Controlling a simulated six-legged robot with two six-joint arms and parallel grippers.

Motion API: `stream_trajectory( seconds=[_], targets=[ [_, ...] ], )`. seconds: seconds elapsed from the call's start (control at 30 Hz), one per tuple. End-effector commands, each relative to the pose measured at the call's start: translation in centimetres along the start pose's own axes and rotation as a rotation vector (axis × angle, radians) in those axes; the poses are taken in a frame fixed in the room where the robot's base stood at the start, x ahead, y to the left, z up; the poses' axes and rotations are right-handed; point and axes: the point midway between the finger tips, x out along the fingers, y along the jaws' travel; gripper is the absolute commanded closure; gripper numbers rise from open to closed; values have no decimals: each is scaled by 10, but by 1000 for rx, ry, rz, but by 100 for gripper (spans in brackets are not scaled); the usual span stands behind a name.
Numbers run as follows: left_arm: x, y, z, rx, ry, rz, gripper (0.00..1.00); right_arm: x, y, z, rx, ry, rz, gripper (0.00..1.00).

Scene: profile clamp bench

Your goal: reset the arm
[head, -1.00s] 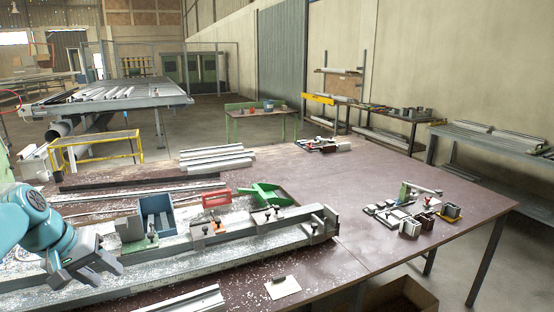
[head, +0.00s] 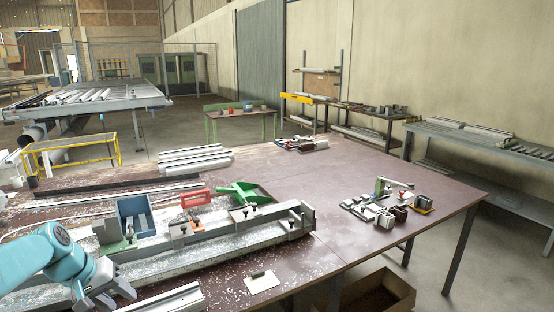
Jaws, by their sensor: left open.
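My left arm comes in at the lower left of the head view. It is teal with a grey gripper (head: 112,294) at its end. The gripper is open and its fingers point down and to the right. It appears over the front edge of the long grey clamp rail (head: 170,258), and nothing shows between its fingers. Whether it touches the rail or the bench I cannot tell. My right gripper is not in the picture.
The brown bench (head: 340,215) carries a blue bin (head: 137,217), a red clamp (head: 196,199), a green scoop-like piece (head: 243,191) and stacked white profiles (head: 194,158). A cluster of small clamp parts (head: 385,207) stands at right. An open cardboard box (head: 375,297) is below. Bare bench lies between.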

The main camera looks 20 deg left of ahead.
Motion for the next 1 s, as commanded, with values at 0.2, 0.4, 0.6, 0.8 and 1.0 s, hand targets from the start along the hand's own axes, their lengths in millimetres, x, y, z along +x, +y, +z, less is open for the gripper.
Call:
stream_trajectory(
  seconds=[0.2, 0.4, 0.6, 0.8, 1.0],
  targets=[
    [81, 20, 27, 40, -69, 1, 54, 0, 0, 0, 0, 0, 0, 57],
    [161, 44, 74, 100, -136, -5, 54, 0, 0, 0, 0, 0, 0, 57],
    [229, 66, 139, 178, -202, -9, 54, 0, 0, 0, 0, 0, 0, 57],
    [278, 82, 219, 268, -269, -10, 54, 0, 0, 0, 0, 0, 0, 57],
    [307, 88, 310, 372, -338, -4, 54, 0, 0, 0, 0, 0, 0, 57]
  ],
)
